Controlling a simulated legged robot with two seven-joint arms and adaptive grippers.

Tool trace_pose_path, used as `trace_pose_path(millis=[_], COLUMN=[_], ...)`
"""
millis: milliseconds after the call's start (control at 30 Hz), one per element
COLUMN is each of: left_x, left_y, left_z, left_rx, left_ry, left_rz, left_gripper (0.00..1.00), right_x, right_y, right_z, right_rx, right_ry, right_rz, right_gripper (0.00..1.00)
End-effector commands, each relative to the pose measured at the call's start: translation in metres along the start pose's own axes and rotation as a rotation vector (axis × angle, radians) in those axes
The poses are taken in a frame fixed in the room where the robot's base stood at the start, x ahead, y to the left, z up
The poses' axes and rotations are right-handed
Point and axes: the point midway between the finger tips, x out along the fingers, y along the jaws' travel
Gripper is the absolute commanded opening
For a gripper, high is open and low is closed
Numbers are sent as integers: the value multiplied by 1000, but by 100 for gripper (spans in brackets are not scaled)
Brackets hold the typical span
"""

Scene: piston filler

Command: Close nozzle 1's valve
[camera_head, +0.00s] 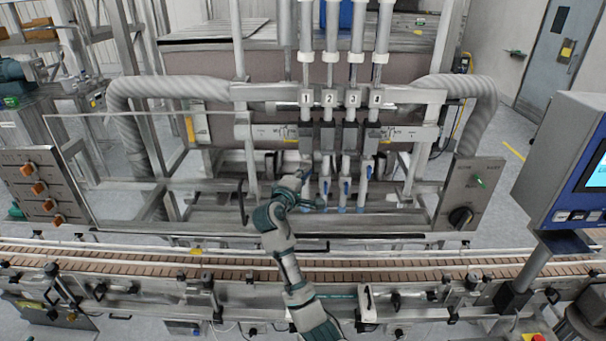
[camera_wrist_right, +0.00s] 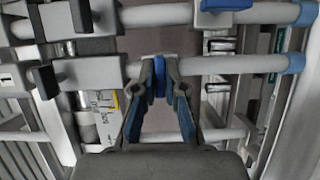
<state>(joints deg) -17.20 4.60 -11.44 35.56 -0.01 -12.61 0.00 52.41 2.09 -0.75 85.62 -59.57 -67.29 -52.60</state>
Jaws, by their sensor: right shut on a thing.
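Nozzle 1 is the leftmost of several vertical nozzles, under the number 1 plate (camera_head: 306,98). In the right wrist view its grey pipe (camera_wrist_right: 225,66) runs across and ends in a blue tip (camera_wrist_right: 294,63). My right gripper (camera_head: 306,176) is at the lower part of nozzle 1 and hides its valve in the head view. In the right wrist view, my right gripper (camera_wrist_right: 160,68) is shut on the blue valve handle (camera_wrist_right: 159,76) beside the pipe. The handle's exact angle is hard to tell between the fingers. My left gripper is out of view.
Nozzle 2's blue handle (camera_head: 326,187) is close on the right, with nozzle 3's handle (camera_head: 346,188) beyond it. A conveyor (camera_head: 150,261) runs across in front under my arm. A clear panel (camera_head: 150,150) stands at left, a control screen (camera_head: 570,175) at right.

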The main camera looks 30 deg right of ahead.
Motion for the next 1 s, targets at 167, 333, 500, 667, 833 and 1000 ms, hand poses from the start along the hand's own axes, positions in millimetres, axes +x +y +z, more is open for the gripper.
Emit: trace_pose_path(millis=[167,333,500,667,833,1000], left_x=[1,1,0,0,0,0], left_y=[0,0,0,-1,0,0], left_z=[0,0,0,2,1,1], left_rx=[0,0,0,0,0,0], left_ry=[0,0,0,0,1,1], left_rz=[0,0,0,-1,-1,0], left_gripper=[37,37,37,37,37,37], right_x=[1,1,1,-3,-30,-70], right_y=[-8,-8,-5,-4,-4,-5], right_z=[0,0,0,-1,-1,-2], right_rx=[-5,-6,-4,-3,0,-1], right_ry=[-5,-4,-3,-1,1,1], right_rz=[-17,-15,-10,-7,-8,-9], right_gripper=[0,35,35,35,35,35])
